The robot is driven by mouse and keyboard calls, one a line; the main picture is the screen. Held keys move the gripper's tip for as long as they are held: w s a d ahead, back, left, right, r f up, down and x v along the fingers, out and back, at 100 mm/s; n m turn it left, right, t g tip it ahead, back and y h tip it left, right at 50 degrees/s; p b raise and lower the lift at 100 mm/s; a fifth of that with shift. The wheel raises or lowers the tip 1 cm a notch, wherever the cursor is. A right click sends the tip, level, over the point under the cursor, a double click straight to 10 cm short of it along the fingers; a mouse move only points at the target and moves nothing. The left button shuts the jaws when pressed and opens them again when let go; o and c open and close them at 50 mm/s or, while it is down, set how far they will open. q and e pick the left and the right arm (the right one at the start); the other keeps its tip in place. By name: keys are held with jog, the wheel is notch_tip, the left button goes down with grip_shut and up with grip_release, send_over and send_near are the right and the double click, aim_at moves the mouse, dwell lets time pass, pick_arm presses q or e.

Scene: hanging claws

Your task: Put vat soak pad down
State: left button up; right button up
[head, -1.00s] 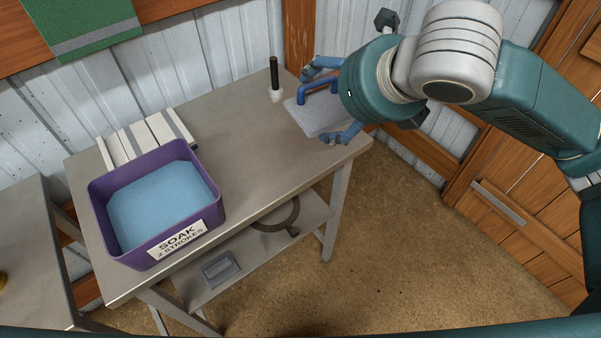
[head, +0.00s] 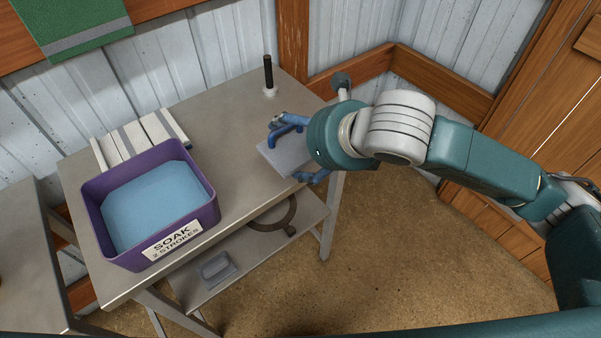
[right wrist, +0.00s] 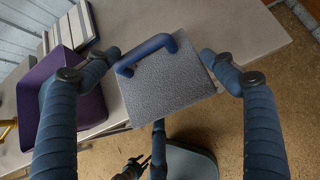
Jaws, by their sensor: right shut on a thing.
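The vat soak pad is a grey textured slab (head: 284,158) with a blue bar handle; it also shows in the right wrist view (right wrist: 170,82). My right gripper (head: 297,150) is shut on the pad, its blue fingers on either side. In the right wrist view the gripper (right wrist: 175,72) frames the pad. The pad is at the right end of the grey table (head: 226,122), by its front edge. I cannot tell its height above the tabletop. The purple vat (head: 182,240), labelled "SOAK 2 STROKES", holds light blue fill on the table's left. My left gripper is not clearly seen.
A black upright peg (head: 268,75) stands near the table's back right. A pale slatted rack (head: 128,143) lies behind the vat. The lower shelf (head: 235,257) holds a grey handled block (head: 217,268) and a dark ring (head: 273,216). Tabletop between vat and pad is clear.

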notch_tip(320, 180, down, 5)
jog(key=shift+f, duration=0.2)
notch_tip(320, 180, down, 4)
jog(key=shift+f+p, duration=0.15)
jog(key=shift+p, duration=0.25)
jog(key=o, duration=1.2)
jog(key=v, duration=1)
jog(key=shift+s+d+b, duration=0.35)
